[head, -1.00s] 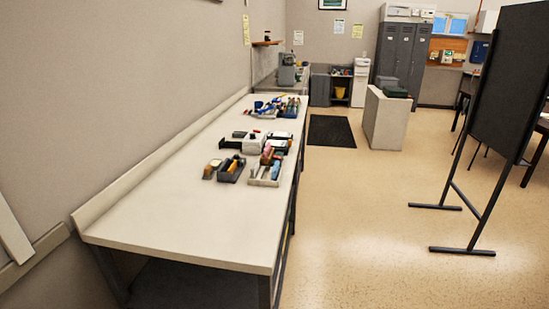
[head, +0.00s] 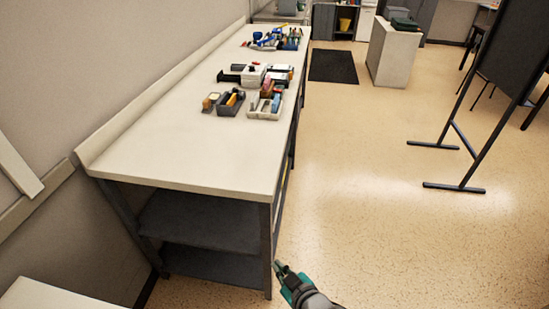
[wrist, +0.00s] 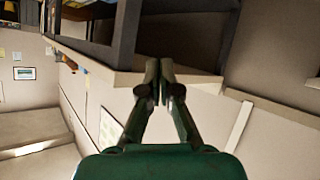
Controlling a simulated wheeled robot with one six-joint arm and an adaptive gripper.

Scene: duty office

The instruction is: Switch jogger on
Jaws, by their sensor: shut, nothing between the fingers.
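My gripper (head: 283,272) shows at the bottom of the head view, low beside the front right leg of the long bench. In the wrist view my gripper (wrist: 159,72) has its two fingers together with nothing between them. I cannot make out a jogger for certain. A white and black device (head: 253,76) stands among the items midway along the bench (head: 165,150), well away from my gripper; I cannot tell whether it is the jogger.
A grey organiser (head: 229,103) and a pale tray (head: 264,112) hold small items on the bench. Tools (head: 275,40) lie farther back. A black board on a stand (head: 455,185) is at right. A dark mat (head: 333,66) lies beyond open floor (head: 370,220).

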